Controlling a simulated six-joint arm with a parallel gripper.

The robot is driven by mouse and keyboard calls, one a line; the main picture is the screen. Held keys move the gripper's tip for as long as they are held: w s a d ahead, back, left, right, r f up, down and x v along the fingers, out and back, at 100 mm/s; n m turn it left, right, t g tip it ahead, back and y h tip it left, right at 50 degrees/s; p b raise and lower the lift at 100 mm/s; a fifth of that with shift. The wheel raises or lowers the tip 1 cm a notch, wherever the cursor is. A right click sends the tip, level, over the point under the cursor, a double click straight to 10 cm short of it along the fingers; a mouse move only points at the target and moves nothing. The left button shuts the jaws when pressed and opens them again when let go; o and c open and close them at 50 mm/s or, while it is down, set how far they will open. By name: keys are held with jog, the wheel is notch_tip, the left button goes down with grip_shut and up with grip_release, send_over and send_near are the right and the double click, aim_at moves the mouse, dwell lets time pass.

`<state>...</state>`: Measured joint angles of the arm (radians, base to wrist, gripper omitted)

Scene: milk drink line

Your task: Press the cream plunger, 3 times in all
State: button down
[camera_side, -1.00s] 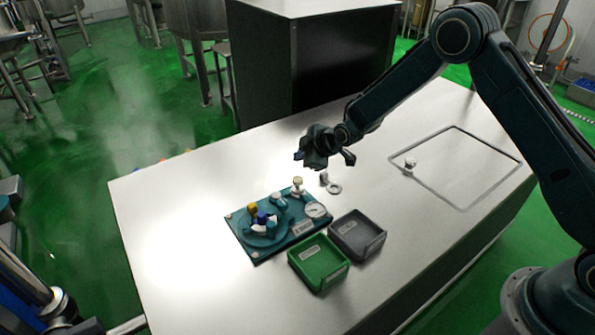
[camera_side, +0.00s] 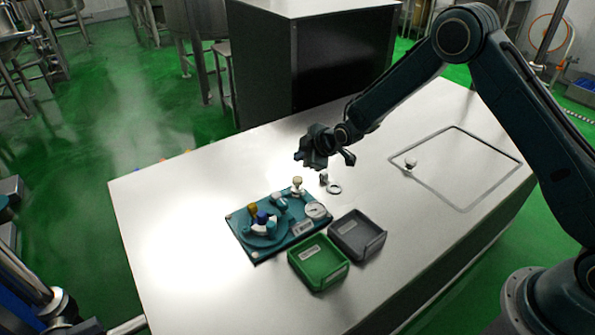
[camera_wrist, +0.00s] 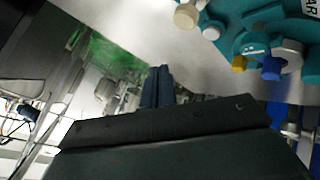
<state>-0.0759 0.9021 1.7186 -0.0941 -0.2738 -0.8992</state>
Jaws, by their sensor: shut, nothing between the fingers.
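The cream plunger (camera_side: 298,182) stands upright at the far right part of the teal base plate (camera_side: 241,242) in the side view. Its cream knob (camera_wrist: 187,15) also shows at the top of the wrist view. My gripper (camera_side: 304,160) is above the table, apart from the plunger and up-picture from it in the side view. In the wrist view my gripper (camera_wrist: 157,80) has its two dark fingers together, with nothing between them.
The plate also carries a round teal turntable with yellow, blue and white parts, and a white dial (camera_side: 316,210). A green tray (camera_side: 319,281) and a grey tray (camera_side: 358,251) lie in front. A loose ring (camera_side: 334,189) is near the plunger. The left tabletop is clear.

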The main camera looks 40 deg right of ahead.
aim_at(301, 180)
notch_tip(301, 180, up, 4)
jog(key=shift+f, duration=0.1)
dwell(0.5)
jog(key=shift+f, duration=0.2)
jog(key=shift+f, duration=4.2)
jog(key=shift+f, duration=0.1)
jog(key=shift+f, duration=0.3)
